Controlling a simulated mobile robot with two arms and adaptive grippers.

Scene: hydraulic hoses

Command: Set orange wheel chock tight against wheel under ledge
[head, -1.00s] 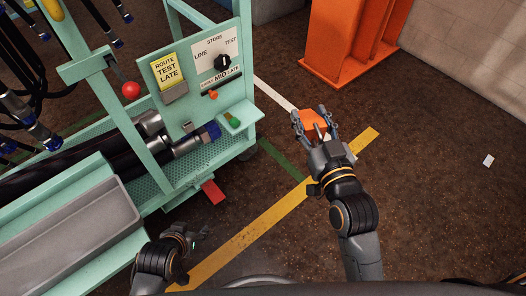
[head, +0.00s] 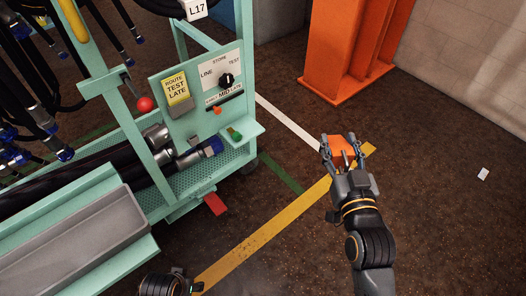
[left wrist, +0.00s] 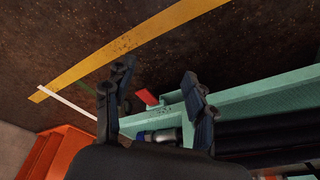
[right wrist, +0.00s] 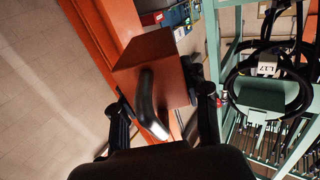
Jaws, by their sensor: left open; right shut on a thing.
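The orange wheel chock (head: 337,146) is in my right gripper (head: 342,157), held out over the brown floor to the right of the green cart. In the right wrist view the chock (right wrist: 150,60) is a block with a grey curved handle (right wrist: 147,105) between the fingers. A dark wheel (head: 249,166) shows partly beneath the cart's right corner, under the ledge (head: 236,133); most of it is hidden. The chock is clearly apart from it. My left gripper is open and empty in the left wrist view (left wrist: 158,92); the head view shows only part of that arm at the bottom edge.
A red pedal-like plate (head: 215,204) sticks out low from the cart (head: 205,178). A yellow floor stripe (head: 270,228) and a white line (head: 288,122) cross the floor. An orange column (head: 345,50) stands behind. Floor at right is clear except for a small white piece (head: 483,174).

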